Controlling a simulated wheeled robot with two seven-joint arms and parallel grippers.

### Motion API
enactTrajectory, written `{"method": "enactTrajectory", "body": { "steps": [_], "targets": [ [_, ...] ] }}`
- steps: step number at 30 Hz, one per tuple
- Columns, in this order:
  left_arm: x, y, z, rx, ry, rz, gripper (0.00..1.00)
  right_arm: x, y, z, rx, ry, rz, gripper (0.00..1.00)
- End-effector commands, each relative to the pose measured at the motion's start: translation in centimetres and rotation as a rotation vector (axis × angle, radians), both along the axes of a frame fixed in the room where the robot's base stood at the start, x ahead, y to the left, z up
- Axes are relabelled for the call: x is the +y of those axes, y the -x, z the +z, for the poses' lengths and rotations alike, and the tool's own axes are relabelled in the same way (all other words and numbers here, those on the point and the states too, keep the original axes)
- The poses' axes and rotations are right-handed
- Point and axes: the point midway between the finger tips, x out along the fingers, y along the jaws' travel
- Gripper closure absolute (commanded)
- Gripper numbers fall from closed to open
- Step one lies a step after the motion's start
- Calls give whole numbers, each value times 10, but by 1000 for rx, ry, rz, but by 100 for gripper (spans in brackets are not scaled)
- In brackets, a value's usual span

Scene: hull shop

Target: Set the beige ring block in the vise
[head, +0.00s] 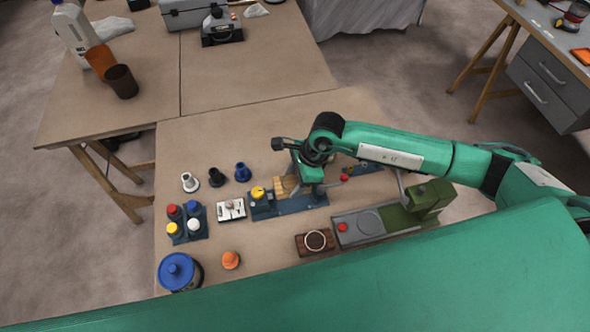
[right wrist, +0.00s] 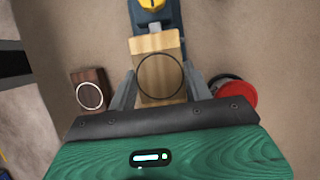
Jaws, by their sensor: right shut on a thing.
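The beige ring block (right wrist: 160,85) is pale wood with a dark ring on its top. My right gripper (right wrist: 160,92) is shut on it, one finger on each side. In the head view the block (head: 285,186) shows partly behind the right gripper (head: 300,184). The blue vise (head: 268,209), with a yellow knob, lies under and beside the block; it also shows in the right wrist view (right wrist: 145,22). The block overlaps the vise in both views; I cannot tell whether it touches the vise bed. My left gripper is not in view.
A dark ring block (head: 315,242) stands in front, beside a green-and-grey machine (head: 366,224). Left of the vise are a white switch box (head: 231,209), several small knobs, a blue-lidded jar (head: 178,271) and an orange knob (head: 231,260). The bench behind the vise is mostly clear.

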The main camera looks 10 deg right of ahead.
Motion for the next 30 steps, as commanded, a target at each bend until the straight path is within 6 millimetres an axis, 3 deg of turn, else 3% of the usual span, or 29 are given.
{"method": "enactTrajectory", "body": {
  "steps": [16, 30],
  "targets": [
    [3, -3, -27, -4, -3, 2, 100, 0, 0, -50, 0, 1, -1, 74],
    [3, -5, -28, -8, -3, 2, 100, 0, -1, -55, -1, 0, -1, 74]
  ]
}}
